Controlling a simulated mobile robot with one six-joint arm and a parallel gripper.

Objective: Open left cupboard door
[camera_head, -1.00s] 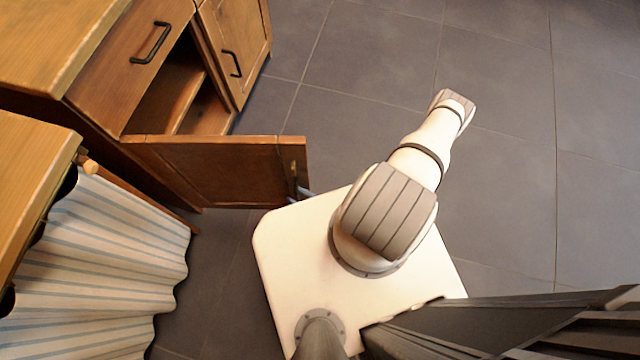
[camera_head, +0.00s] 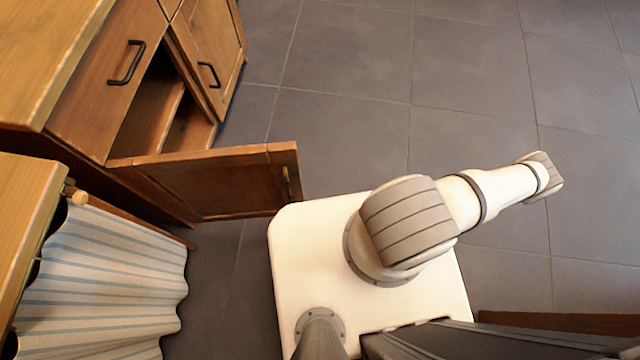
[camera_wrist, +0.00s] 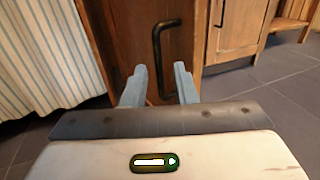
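The left cupboard door (camera_head: 215,185) is wooden and stands wide open in the head view, swung out from the cabinet front. Its dark handle (camera_head: 287,182) is near the free edge. In the wrist view the door (camera_wrist: 130,30) is straight ahead, with its dark bar handle (camera_wrist: 157,60) upright. My gripper (camera_wrist: 160,78) is open, its two pale blue-grey fingers apart. The handle appears between and beyond the fingertips; I cannot tell whether they touch it. The gripper is not visible in the head view.
The open compartment (camera_head: 150,115) shows inside shelving. A drawer (camera_head: 100,95) and a shut right door (camera_head: 210,45) adjoin it. A striped curtain (camera_head: 105,270) hangs under a wooden counter (camera_head: 25,200) at left. Tiled floor (camera_head: 350,70) is clear at upper right.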

